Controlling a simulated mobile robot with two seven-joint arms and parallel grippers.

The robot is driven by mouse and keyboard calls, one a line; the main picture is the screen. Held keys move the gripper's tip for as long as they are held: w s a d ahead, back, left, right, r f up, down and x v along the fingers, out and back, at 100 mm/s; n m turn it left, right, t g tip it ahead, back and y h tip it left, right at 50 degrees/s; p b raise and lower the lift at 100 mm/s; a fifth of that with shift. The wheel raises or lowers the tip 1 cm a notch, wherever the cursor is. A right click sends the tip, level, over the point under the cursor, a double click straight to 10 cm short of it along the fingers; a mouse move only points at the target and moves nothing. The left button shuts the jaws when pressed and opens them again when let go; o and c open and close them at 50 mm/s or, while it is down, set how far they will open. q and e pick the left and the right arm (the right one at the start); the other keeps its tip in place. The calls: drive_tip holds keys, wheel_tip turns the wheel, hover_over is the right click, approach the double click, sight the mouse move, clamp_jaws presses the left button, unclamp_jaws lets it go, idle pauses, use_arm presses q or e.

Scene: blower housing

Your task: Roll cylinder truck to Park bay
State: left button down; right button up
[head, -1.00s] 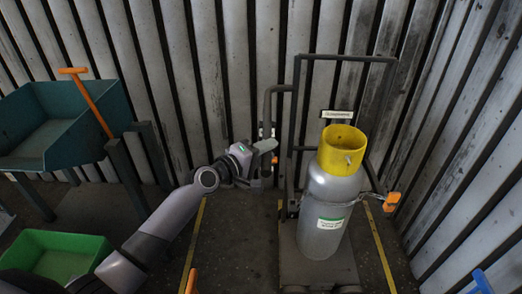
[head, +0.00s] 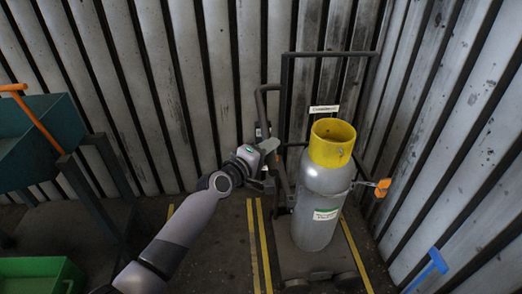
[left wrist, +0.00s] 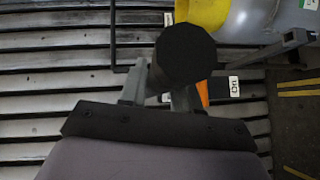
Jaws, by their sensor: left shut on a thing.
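The cylinder truck is a dark tube frame (head: 284,95) with a low base plate (head: 308,262). It carries an upright grey cylinder (head: 318,205) with a yellow collar (head: 332,143). My left gripper (head: 268,168) is shut on the truck's handle at the left of the frame. In the left wrist view the handle's dark round end (left wrist: 185,55) hides part of the fingers (left wrist: 160,90). Yellow floor lines (head: 262,245) run left and right of the truck base. A small sign (head: 323,109) on the wall behind is too small to read. My right gripper is out of view.
Ribbed metal walls (head: 215,90) close off the back and right. A teal bin on legs (head: 50,135) and a green bin (head: 40,272) stand at left. An orange clasp (head: 383,187) sticks out right of the cylinder. A blue handle-like thing (head: 430,268) is at lower right.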

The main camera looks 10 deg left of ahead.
use_arm(q)
drive_tip(key=shift+d+r, duration=0.1)
drive_tip(key=shift+d, duration=0.15)
drive_tip(key=c, duration=1.2)
unclamp_jaws()
drive_tip(key=o, duration=0.3)
drive_tip(key=shift+d, duration=0.15)
drive_tip(key=shift+s+a, duration=0.1)
drive_tip(key=shift+a, duration=0.1)
drive_tip(key=shift+s+a, duration=0.15)
drive_tip(key=shift+s, duration=0.05)
drive_tip(key=p+v, duration=0.1)
drive_tip(key=v, duration=0.5)
drive_tip(key=shift+s, duration=0.2)
